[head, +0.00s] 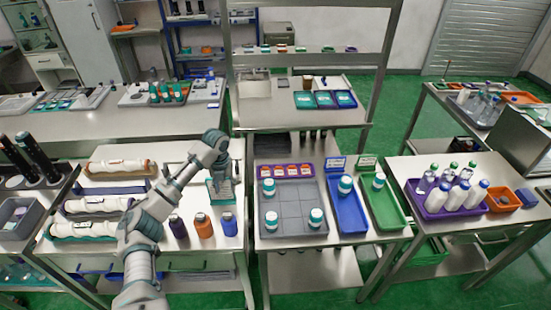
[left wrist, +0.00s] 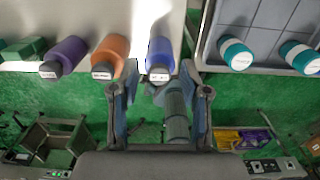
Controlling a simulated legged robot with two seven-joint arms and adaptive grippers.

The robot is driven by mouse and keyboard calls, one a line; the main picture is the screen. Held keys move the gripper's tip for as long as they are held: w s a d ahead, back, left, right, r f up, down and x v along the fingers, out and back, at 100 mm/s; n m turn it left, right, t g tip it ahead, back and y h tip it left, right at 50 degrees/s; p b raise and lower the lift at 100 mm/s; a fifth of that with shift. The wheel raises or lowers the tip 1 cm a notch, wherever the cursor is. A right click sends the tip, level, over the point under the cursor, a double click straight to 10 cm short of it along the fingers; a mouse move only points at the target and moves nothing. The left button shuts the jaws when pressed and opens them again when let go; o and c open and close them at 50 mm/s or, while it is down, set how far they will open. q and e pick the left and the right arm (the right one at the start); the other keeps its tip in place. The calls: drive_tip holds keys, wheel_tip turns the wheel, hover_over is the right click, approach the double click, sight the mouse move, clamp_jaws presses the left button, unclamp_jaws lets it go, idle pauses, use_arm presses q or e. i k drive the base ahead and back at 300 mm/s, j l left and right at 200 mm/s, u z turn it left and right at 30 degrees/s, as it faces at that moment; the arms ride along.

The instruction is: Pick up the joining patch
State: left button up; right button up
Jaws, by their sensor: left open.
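I cannot make out for sure which thing is the joining patch. A purple bottle (head: 178,227) and an orange bottle (head: 203,226) stand left of the blue one (head: 229,225). My right gripper is not in view.
White rolls (head: 100,204) lie in racks at left. A grey gridded tray (head: 293,222), a blue tray (head: 346,211) and a green tray (head: 384,208) hold teal-capped bottles. A purple tray (head: 437,211) of white bottles stands at right. Green floor shows in front.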

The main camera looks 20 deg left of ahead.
sight(265, 171)
drive_tip(key=i, duration=1.05)
